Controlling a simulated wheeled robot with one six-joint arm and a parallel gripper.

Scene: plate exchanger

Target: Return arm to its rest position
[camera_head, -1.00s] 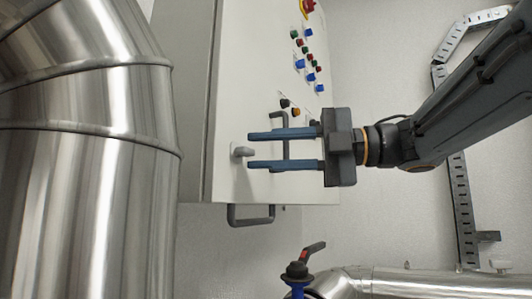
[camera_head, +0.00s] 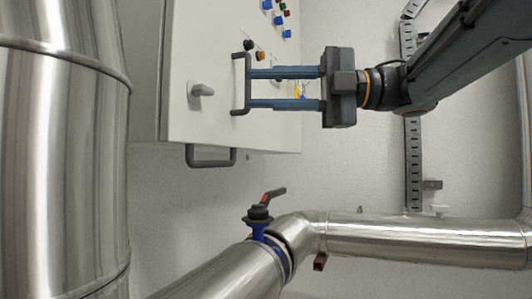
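My gripper (camera_head: 252,88) is at the upper middle of the head view, in front of the light grey cabinet (camera_head: 215,130). Its two blue fingers are spread apart, pointing left, with nothing seen between them. The fingertips overlap the dark vertical handle (camera_head: 240,84) on the cabinet face in the picture; I cannot tell whether they touch it. A grey rotary knob (camera_head: 201,91) sits on the cabinet face left of the fingertips.
Shiny wide duct (camera_head: 60,170) fills the left side. Buttons (camera_head: 267,5) show on the cabinet top. A perforated rail (camera_head: 413,165) runs down the wall. Bare wall lies below the gripper.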

